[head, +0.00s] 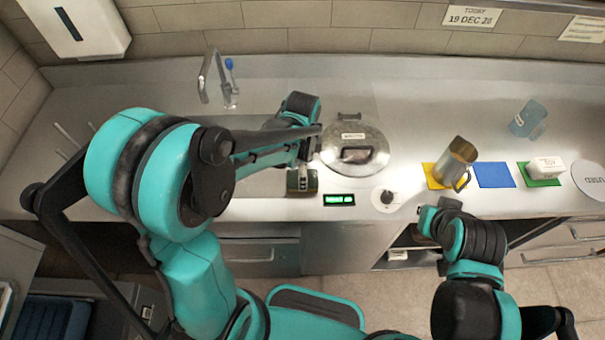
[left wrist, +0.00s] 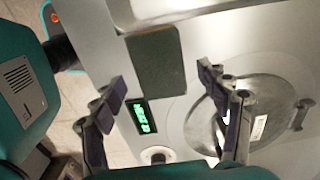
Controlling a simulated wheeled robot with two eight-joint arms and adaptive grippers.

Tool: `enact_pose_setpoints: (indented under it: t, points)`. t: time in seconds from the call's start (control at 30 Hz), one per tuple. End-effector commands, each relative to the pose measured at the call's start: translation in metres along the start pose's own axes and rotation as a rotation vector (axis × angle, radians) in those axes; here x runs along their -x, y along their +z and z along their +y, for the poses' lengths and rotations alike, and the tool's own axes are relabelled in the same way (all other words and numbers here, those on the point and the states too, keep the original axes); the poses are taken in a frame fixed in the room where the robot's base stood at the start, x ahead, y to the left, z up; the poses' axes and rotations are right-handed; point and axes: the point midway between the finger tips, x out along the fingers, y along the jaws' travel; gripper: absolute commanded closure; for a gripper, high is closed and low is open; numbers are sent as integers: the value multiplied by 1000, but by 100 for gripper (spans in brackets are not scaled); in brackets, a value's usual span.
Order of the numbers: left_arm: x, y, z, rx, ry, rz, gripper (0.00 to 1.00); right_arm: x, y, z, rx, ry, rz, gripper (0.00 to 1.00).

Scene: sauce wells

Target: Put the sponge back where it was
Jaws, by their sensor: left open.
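A dark green-brown block, which looks like the sponge (head: 302,182), lies on the steel counter near its front edge, left of the green display (head: 339,199). The sponge also shows in the left wrist view (left wrist: 155,60), flat and apart from my fingers. My left gripper (head: 304,150) is above and just behind the sponge in the head view; in the left wrist view its fingers (left wrist: 160,88) are spread wide with nothing between them. My right gripper (head: 430,215) is low by the counter's front edge, away from the sponge; its jaws are unclear.
A round labelled steel lid (head: 372,136) is right of my left gripper. A dial (head: 388,199) sits by the display. Farther right are a metal pitcher (head: 456,160), a blue mat (head: 494,175), a white SOY container (head: 546,167) and a blue cup (head: 528,119). A tap (head: 218,80) stands behind.

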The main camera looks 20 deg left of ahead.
Motion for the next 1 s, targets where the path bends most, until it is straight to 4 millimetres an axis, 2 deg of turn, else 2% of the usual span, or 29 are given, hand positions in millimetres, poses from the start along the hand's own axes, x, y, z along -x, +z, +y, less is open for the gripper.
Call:
enact_pose_setpoints:
  t: [0.03,0.2,0.33,0.57,0.67,0.8,1.0]
  points:
    - [16,0,0,0,0,0,25,6,-4,0,0,0,0,100]
    - [53,0,0,0,0,0,25,14,-10,0,0,0,0,100]
    - [73,0,0,0,0,0,25,18,-13,0,0,0,0,100]
    - [92,4,5,56,-24,11,25,20,-14,0,0,0,0,100]
    - [105,14,15,191,-82,41,25,20,-14,0,0,0,0,100]
    - [126,33,37,488,-200,134,25,20,-14,0,0,0,0,100]
    - [140,58,67,913,-334,326,25,20,-14,0,0,0,0,100]
